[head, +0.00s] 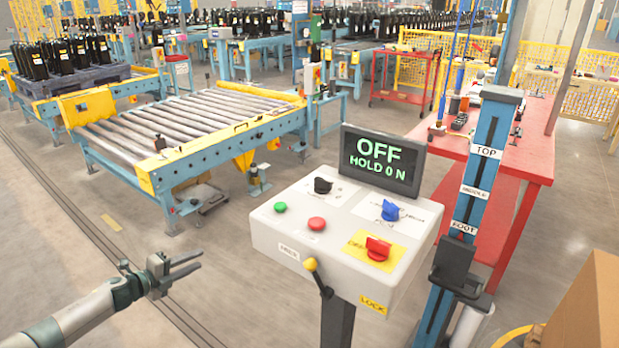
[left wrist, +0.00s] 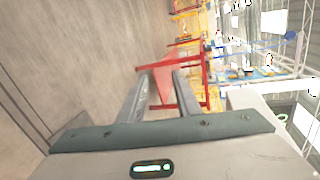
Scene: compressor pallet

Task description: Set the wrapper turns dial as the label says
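A pale control box (head: 268,240) on a dark post stands in the middle of the head view. On its top are a black dial (head: 322,185), a blue dial (head: 390,210) on a white label and a red dial (head: 377,249) on a yellow label. The small label print is not readable, so I cannot tell which dial is for wrapper turns. A screen (head: 383,157) behind reads "OFF HOLD 0 N". My left gripper (head: 201,260) is open and empty, left of the box and apart from it. Its parted fingers show in the left wrist view (left wrist: 160,90). My right gripper is not in view.
The box also has a green button (head: 281,207), a red button (head: 317,223) and a yellow-knobbed lever (head: 318,275). A blue post (head: 481,175) labelled TOP and FOOT stands close right. A roller conveyor (head: 190,120) lies behind. Floor around my left gripper is clear.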

